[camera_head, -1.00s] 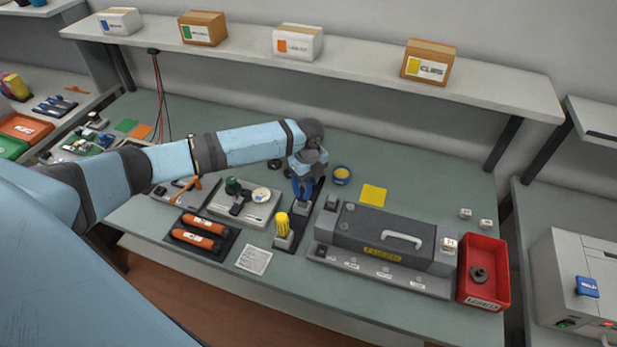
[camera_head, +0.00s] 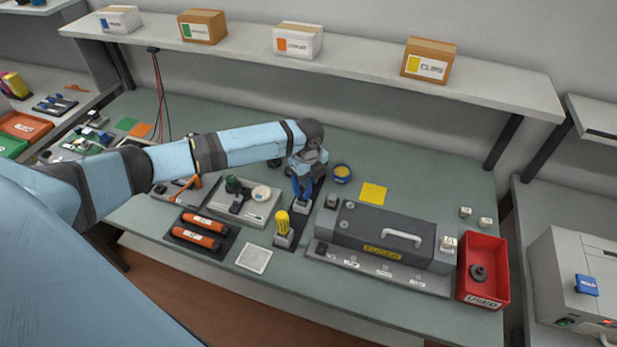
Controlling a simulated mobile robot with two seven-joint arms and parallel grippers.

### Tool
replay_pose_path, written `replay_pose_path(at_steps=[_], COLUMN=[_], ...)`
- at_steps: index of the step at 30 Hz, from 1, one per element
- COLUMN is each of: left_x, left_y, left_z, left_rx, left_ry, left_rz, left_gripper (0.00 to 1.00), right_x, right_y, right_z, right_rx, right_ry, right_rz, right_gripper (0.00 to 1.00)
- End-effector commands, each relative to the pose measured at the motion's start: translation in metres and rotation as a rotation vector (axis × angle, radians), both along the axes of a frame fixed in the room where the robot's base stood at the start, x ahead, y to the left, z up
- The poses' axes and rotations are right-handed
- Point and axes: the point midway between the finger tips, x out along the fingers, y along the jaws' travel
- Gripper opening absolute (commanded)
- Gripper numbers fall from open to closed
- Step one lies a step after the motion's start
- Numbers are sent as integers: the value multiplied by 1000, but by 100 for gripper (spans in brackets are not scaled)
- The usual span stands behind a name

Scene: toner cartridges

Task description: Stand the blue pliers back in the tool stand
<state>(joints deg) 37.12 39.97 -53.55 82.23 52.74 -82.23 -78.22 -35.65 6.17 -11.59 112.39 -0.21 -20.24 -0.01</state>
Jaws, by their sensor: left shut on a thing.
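My left gripper (camera_head: 304,174) is shut on the blue pliers (camera_head: 301,187), which hang below it in a roughly upright pose. The pliers' lower end is at the grey block of the tool stand (camera_head: 302,206); I cannot tell how deep it sits in the slot. The stand's dark base runs forward to a second grey block that holds a yellow-handled tool (camera_head: 282,224). My gripper hides the top of the pliers. My right gripper is not in view.
A grey fuser unit (camera_head: 385,236) stands right of the stand, with a red bin (camera_head: 484,271) beyond it. A tray with a green knob (camera_head: 245,203) and orange cartridges (camera_head: 201,231) lie to the left.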

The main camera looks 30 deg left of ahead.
Motion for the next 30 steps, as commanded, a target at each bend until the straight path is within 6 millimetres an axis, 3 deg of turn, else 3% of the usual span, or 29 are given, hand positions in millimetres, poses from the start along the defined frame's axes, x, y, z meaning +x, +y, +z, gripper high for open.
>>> replay_pose_path(at_steps=[23, 24, 27, 30], left_x=[0, 0, 0, 0], left_y=[0, 0, 0, 0], left_z=[-9, -9, -9, -9], left_rx=[0, 0, 0, 0], left_ry=[0, 0, 0, 0], left_rz=[0, 0, 0, 0], left_gripper=[0, 27, 50, 50], right_x=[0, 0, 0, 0], right_y=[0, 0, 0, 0], right_z=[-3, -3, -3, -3], right_rx=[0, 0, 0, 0], right_ry=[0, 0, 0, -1], right_rz=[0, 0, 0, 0], right_gripper=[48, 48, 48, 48])
